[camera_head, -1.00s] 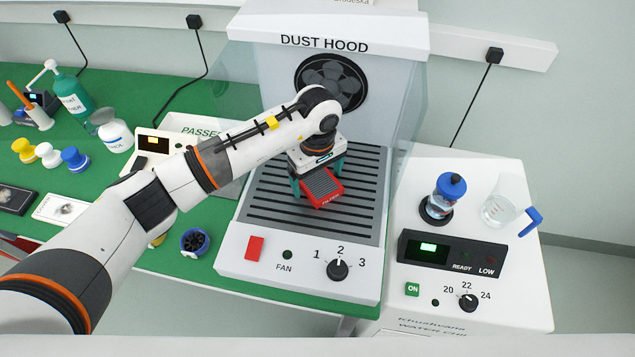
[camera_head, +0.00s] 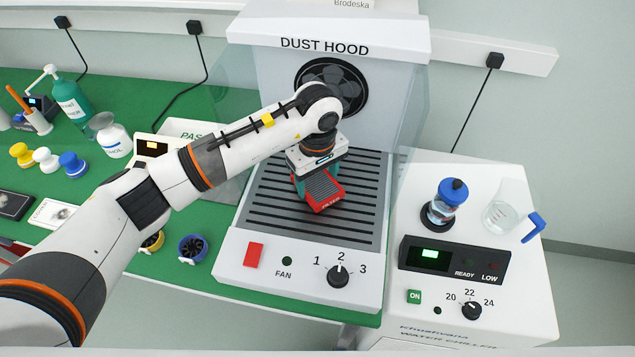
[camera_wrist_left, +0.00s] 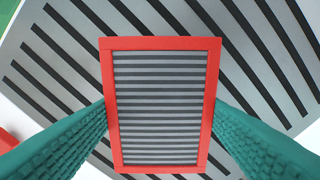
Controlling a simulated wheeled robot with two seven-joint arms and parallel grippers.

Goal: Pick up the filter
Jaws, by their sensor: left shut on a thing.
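The filter (camera_head: 323,190) is a red-framed block with a grey pleated face, at the dust hood's slotted grille. My left gripper (camera_head: 318,181) is shut on it, with teal fingers on two opposite sides. In the left wrist view the filter (camera_wrist_left: 160,105) fills the middle between the two teal fingers of my left gripper (camera_wrist_left: 160,120). The grille (camera_wrist_left: 60,65) shows behind it. I cannot tell from these views how far the filter is above the grille. My right gripper is not in view.
The dust hood (camera_head: 300,262) has a red switch, a fan knob and clear side panels. Bottles and small coloured items stand on the green bench at left.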

